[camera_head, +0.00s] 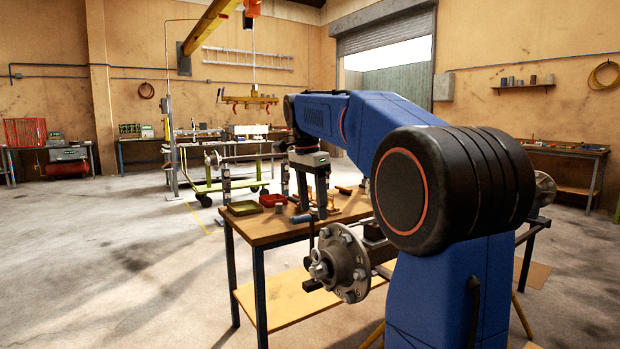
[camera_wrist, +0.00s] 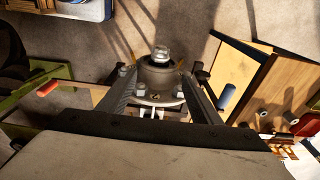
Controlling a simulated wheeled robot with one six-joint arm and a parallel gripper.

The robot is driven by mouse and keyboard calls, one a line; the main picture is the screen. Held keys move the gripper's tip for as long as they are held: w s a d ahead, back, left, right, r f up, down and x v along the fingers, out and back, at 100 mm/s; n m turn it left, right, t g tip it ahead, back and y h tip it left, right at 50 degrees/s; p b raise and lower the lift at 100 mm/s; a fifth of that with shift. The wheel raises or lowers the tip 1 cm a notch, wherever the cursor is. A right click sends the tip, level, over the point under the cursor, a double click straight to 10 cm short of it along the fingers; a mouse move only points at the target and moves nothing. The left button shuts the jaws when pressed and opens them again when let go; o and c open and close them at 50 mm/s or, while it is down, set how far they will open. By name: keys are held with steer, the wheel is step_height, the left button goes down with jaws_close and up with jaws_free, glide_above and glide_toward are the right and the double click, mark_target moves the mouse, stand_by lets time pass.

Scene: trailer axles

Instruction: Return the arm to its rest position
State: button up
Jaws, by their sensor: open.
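My blue arm reaches out over the wooden workbench (camera_head: 262,232) in the head view. My gripper (camera_head: 312,212) hangs fingers-down over the bench top at its end. In the wrist view my gripper (camera_wrist: 160,78) has its two fingers spread apart, with nothing visibly held. A grey wheel hub with studs (camera_wrist: 158,92) appears between the fingers, below them; I cannot tell the distance. In the head view a studded hub (camera_head: 342,264) sits at the near side of the bench, on an axle partly hidden by my arm.
A green tray (camera_head: 244,208) and a red bin (camera_head: 272,200) stand on the bench left of my gripper. A green-framed trolley (camera_head: 232,187) stands behind. A yellow hoist beam (camera_head: 208,27) hangs overhead. The floor at left is clear.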

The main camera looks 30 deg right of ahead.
step_height(320, 180, up, 8)
glide_above(316, 248)
steer(key=a, duration=0.2)
steer(key=s+a+f+n+t, duration=0.2)
steer(key=s+a+f+n, duration=0.35)
steer(key=s+f, duration=0.5)
steer(key=s+a+f+n+t+y, duration=0.1)
steer(key=s+a+f+n, duration=0.4)
steer(key=s+f, duration=0.55)
steer(key=s+a+f+n+t, duration=0.25)
steer(key=s+f+n, duration=0.55)
steer(key=f, duration=0.4)
steer(key=w+d+r+n+g, duration=0.2)
steer(key=w+d+r+n, duration=0.3)
steer(key=w+r, duration=0.45)
steer(key=w+d+r+n+g+h, duration=0.15)
steer(key=w+d+r+n, duration=0.25)
steer(key=w+r+n, duration=0.45)
steer(key=w+d+r+n+g+y, duration=0.15)
steer(key=w+d+r+n, duration=0.25)
steer(key=w+r, duration=0.65)
steer(key=shift+g+h, duration=0.25)
steer(key=shift+h, duration=0.25)
steer(key=f, duration=0.5)
steer(key=d+f, duration=0.1)
steer(key=f, duration=0.5)
steer(key=d+f, duration=0.1)
steer(key=f, duration=0.5)
steer(key=shift+w+f, duration=0.2)
steer(key=shift+w, duration=0.05)
